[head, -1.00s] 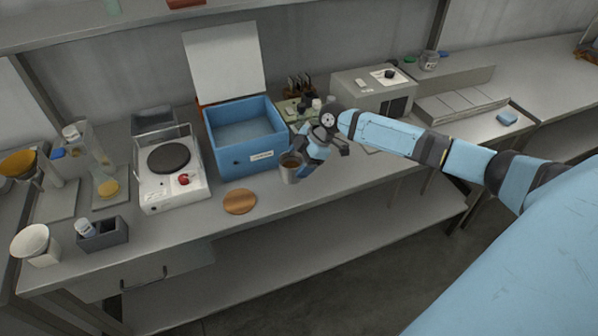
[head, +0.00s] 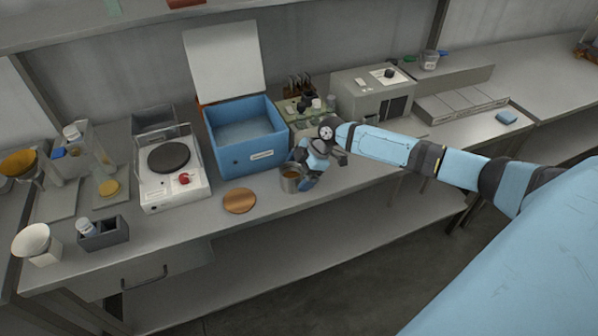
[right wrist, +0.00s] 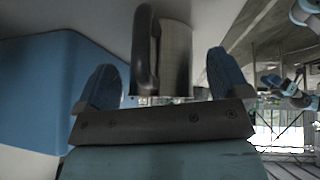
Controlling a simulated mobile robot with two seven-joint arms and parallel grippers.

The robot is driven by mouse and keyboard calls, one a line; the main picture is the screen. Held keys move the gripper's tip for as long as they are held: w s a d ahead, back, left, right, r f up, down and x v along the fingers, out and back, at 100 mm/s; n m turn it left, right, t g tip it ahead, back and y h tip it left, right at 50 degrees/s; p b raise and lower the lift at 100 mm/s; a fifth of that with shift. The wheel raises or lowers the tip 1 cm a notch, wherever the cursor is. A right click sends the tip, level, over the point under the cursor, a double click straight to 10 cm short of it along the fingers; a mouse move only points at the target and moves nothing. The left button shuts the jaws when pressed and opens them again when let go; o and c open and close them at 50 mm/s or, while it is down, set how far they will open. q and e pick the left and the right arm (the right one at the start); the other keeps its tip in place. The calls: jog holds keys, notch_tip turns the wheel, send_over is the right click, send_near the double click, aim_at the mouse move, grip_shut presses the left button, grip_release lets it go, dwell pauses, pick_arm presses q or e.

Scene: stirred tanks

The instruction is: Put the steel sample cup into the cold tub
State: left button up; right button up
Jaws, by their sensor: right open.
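The steel sample cup (head: 290,183) stands at the bench's front, just right of the wooden disc and in front of the blue cold tub (head: 230,165). The tub's white lid (head: 224,62) is raised, and its inside looks empty. My right gripper (head: 301,172) is low at the cup's right side. In the right wrist view, the cup (right wrist: 176,55) with its dark handle (right wrist: 145,50) is between the two blue fingers, with gaps on both sides. The right gripper is open there. The tub's blue wall (right wrist: 45,90) shows at left. My left gripper is out of view.
A round wooden disc (head: 239,201) lies left of the cup. A hot plate (head: 172,178) stands left of the tub. A rack with small items (head: 300,107) and a grey box device (head: 373,95) stand behind the right arm. Bench space right of the cup is clear.

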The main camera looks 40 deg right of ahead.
jog(key=b+v, duration=0.1)
jog(key=v, duration=1.1)
jog(key=shift+w, duration=0.1)
